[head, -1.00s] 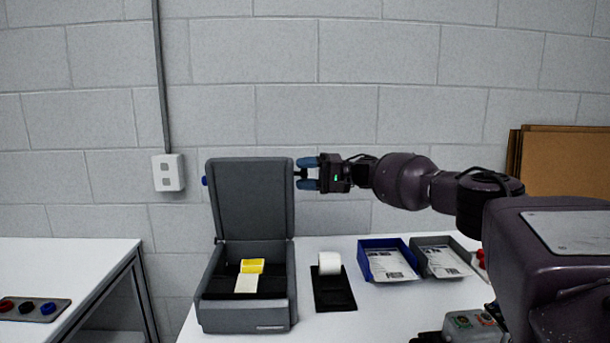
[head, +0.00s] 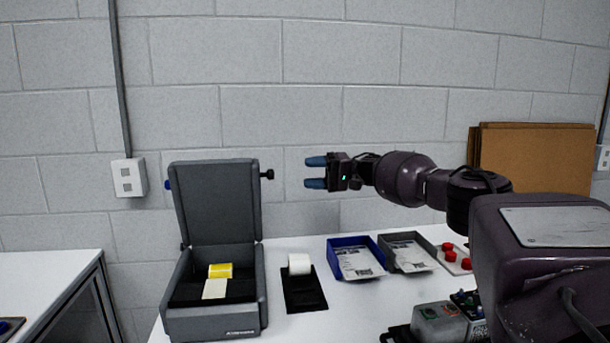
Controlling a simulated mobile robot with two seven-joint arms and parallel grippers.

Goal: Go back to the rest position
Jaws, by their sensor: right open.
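My right gripper (head: 316,173) is raised in the air above the table, its two blue fingers apart and pointing left, with nothing between them. It is to the right of the raised lid (head: 217,205) of a grey box-shaped device (head: 212,322), clear of the black knob (head: 267,174) on the lid's right side. The device stands open, with a yellow item (head: 220,270) and a pale label (head: 215,289) inside. My right arm reaches in from the right edge. My left gripper is not in view.
On the white table (head: 300,325), a white roll (head: 299,264) sits on a black holder (head: 304,292). Right of it are a blue tray (head: 347,243) and a grey tray (head: 394,241) with papers, red buttons (head: 449,256) and a control box (head: 438,322). Cardboard (head: 535,158) leans behind.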

